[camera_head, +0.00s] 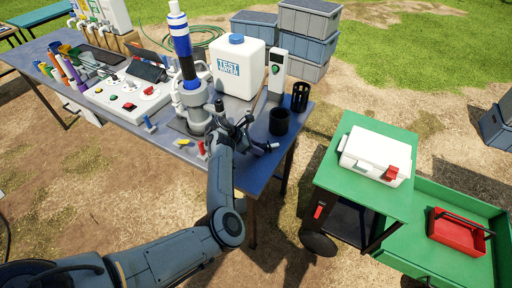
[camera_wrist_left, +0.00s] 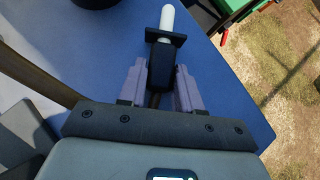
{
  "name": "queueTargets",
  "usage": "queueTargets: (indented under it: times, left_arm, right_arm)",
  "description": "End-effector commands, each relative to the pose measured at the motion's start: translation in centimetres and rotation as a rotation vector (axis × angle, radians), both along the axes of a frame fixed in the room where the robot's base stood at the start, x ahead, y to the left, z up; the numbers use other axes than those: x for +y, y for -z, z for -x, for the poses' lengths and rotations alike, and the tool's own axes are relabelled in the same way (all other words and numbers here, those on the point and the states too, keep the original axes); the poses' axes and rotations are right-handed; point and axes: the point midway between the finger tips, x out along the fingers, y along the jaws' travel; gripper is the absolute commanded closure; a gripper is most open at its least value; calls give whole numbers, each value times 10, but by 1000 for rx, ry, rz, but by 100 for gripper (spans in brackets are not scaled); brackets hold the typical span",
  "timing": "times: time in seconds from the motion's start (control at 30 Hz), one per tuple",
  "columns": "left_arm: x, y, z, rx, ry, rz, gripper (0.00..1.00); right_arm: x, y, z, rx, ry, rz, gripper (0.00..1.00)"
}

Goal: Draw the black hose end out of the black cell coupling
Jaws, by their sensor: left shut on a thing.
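My left gripper (camera_head: 256,148) is over the near right part of the blue table. In the left wrist view, its fingers (camera_wrist_left: 160,84) are shut on the black hose end (camera_wrist_left: 162,62). The hose end has a square black collar and a white rounded tip (camera_wrist_left: 167,18) that points away from the gripper, with bare blue table behind it. No coupling shows around that tip. In the head view, the grey cell (camera_head: 196,110) stands left of the gripper under a blue and white column. Its black coupling is too small and covered to make out. My right gripper is not in view.
A black cup (camera_head: 279,121) and a black slotted holder (camera_head: 300,96) stand behind the gripper. A white jug (camera_head: 238,70) is farther back. A white console (camera_head: 128,98) is to the left. The table's right edge is close. A green cart (camera_head: 345,190) stands beyond it.

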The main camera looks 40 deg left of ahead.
Motion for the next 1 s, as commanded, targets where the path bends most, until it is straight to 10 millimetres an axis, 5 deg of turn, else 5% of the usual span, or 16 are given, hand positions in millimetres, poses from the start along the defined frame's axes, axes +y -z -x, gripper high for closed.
queueTargets:
  times: [0.4,0.43,0.6,1.0]
  left_arm:
    - [-1,15,4,12,-7,5,90]
    - [-1,15,4,12,-7,5,63]
    - [-2,15,4,13,-5,7,37]
    - [-5,15,4,16,2,13,36]
  right_arm:
    - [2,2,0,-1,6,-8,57]
    - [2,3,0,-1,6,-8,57]
    - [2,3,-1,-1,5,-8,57]
    - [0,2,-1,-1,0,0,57]
